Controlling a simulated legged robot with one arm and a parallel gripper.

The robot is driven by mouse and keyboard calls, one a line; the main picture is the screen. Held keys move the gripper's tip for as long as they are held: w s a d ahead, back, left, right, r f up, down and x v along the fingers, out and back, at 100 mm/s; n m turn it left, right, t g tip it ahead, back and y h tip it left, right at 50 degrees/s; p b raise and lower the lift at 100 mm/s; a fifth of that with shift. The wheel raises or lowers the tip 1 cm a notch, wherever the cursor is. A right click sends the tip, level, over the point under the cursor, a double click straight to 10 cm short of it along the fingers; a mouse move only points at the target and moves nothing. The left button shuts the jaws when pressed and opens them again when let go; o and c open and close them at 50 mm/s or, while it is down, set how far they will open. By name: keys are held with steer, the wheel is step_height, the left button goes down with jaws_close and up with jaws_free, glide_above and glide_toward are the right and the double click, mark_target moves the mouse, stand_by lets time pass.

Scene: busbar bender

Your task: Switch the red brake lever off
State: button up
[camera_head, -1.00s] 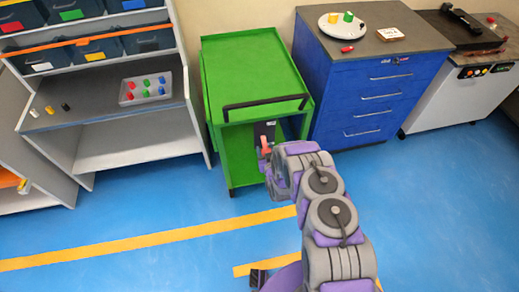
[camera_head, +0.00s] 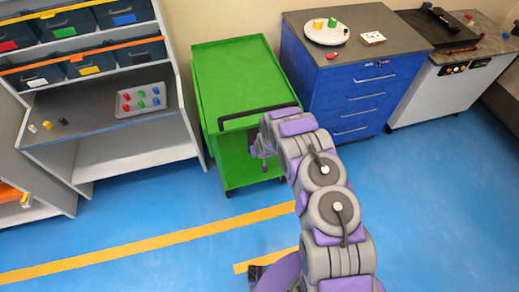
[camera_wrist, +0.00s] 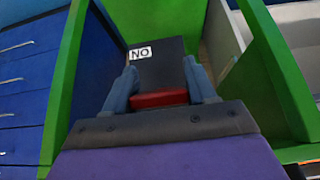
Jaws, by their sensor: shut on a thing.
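The red brake lever (camera_wrist: 160,98) is in the wrist view, in front of a dark panel (camera_wrist: 158,68) with a white label (camera_wrist: 140,52) that reads "NO" in this picture. My gripper (camera_wrist: 163,86) has a grey-blue finger on each side of the lever and is shut on it. In the head view my gripper (camera_head: 262,150) is at the front of the green cart (camera_head: 238,75), just below its black handle (camera_head: 258,113). The lever and panel are hidden behind my gripper and arm in that view.
A blue drawer cabinet (camera_head: 360,95) stands close to the right of the cart. A grey shelf unit (camera_head: 130,155) with bins and a tray (camera_head: 122,104) is on the left. A white bench (camera_head: 435,95) is far right. The blue floor in front (camera_head: 160,215) is clear.

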steer(key=shift+w+a+r+g+p, duration=0.1)
steer(key=shift+w+r+g+p, duration=0.1)
steer(key=shift+r+g+p, duration=0.65)
steer(key=shift+f+h+p, duration=0.25)
steer(key=shift+h+p, duration=0.05)
steer(key=shift+p, duration=0.25)
steer(key=shift+g+p, duration=0.35)
steer(key=o, duration=1.4)
steer(key=shift+r, duration=0.1)
steer(key=shift+p+v, duration=4.5)
steer(key=shift+v, duration=4)
